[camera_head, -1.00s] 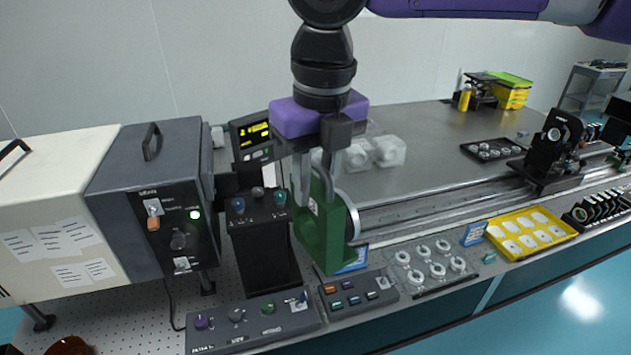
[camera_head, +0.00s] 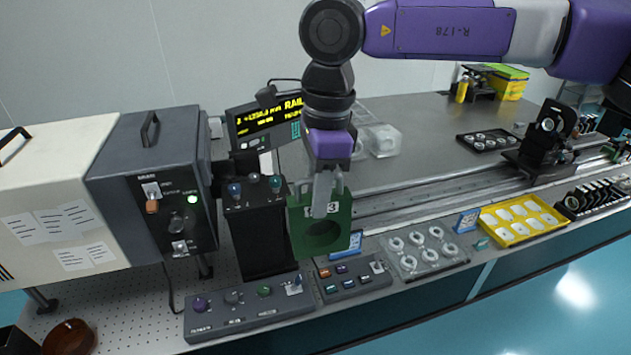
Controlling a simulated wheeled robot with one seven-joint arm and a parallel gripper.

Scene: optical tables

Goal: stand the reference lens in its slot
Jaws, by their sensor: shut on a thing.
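My gripper (camera_head: 322,208) is shut on the upper part of a green plate-like mount (camera_head: 300,236), which I take to be the reference lens. The mount hangs upright with its broad face towards the camera. It has a dark green round opening low down and a white label partly covered by a finger. It is in front of the rail's left end and right of the black control box (camera_head: 262,238). I cannot tell whether its lower edge touches anything. I cannot make out for sure which place is its slot.
A button box (camera_head: 349,285) lies just below the mount. A clear tray of white rings (camera_head: 424,250), a yellow tray (camera_head: 523,223) and a rack of black discs (camera_head: 598,198) line the front edge. A black stage (camera_head: 542,150) stands on the rail (camera_head: 425,195). The grey tabletop (camera_head: 425,125) behind is largely clear.

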